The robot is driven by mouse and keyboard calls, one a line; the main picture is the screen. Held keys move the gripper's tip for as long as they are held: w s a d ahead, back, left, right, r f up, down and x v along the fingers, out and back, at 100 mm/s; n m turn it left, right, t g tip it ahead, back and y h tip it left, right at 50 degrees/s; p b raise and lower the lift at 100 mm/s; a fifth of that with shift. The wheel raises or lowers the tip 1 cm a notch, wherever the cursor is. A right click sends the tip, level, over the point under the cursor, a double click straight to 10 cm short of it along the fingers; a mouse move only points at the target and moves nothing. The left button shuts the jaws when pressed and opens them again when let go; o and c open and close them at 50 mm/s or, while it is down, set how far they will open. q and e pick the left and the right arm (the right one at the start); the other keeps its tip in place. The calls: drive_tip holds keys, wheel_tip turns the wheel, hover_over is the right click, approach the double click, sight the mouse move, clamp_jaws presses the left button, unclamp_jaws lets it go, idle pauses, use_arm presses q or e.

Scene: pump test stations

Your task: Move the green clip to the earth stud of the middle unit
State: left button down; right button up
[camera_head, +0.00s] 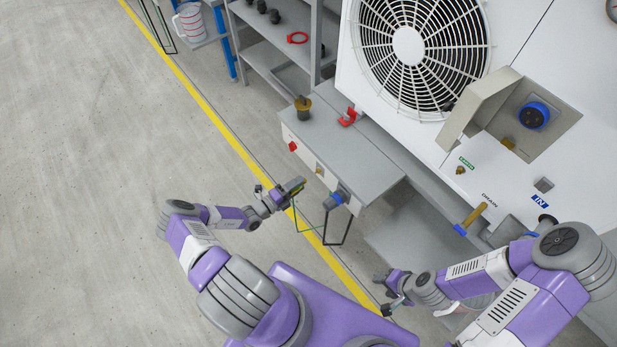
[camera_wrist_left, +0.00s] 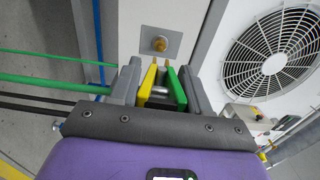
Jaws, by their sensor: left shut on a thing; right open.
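My left gripper (camera_head: 288,190) is shut on the green clip (camera_head: 295,188), held in front of the grey bench unit. In the left wrist view the clip's yellow and green jaws (camera_wrist_left: 175,88) show between the two fingers (camera_wrist_left: 162,90). A brass stud on a square plate (camera_wrist_left: 160,43) is beyond the clip tips, apart from them. In the head view a small brass stud (camera_head: 318,168) is on the bench front. Another brass stud (camera_head: 460,170) is below a green label on the white fan unit (camera_head: 520,45). My right gripper (camera_head: 391,292) is open and empty, low at the right.
A green cable (camera_wrist_left: 50,82) runs left from the clip. The grey bench (camera_head: 350,150) carries a brass fitting (camera_head: 303,108) and a red part (camera_head: 347,117). A brass-handled valve (camera_head: 472,220) sticks out near my right arm. Open floor (camera_head: 80,200) lies left of the yellow line.

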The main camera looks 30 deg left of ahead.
use_arm(q)
drive_tip(key=shift+w+r, duration=0.15)
drive_tip(key=shift+r, duration=0.25)
drive_tip(key=d+r+m+g+h, duration=0.2)
drive_tip(key=d+r, duration=0.2)
drive_tip(key=r, duration=0.4)
drive_tip(key=d+r+m+g+h, duration=0.2)
drive_tip(key=d+r, duration=0.3)
drive_tip(key=r, duration=0.4)
drive_tip(key=s+d+r+m+g+h, duration=0.1)
drive_tip(key=d+r+m+g+h, duration=0.1)
drive_tip(key=d+r, duration=0.3)
wheel_tip(320, 180, up, 3)
drive_tip(key=shift+r+m+h, duration=0.15)
drive_tip(key=shift+m+h, duration=0.15)
drive_tip(key=shift+h, duration=0.6)
drive_tip(key=shift+s, duration=0.1)
drive_tip(key=shift+a, duration=0.15)
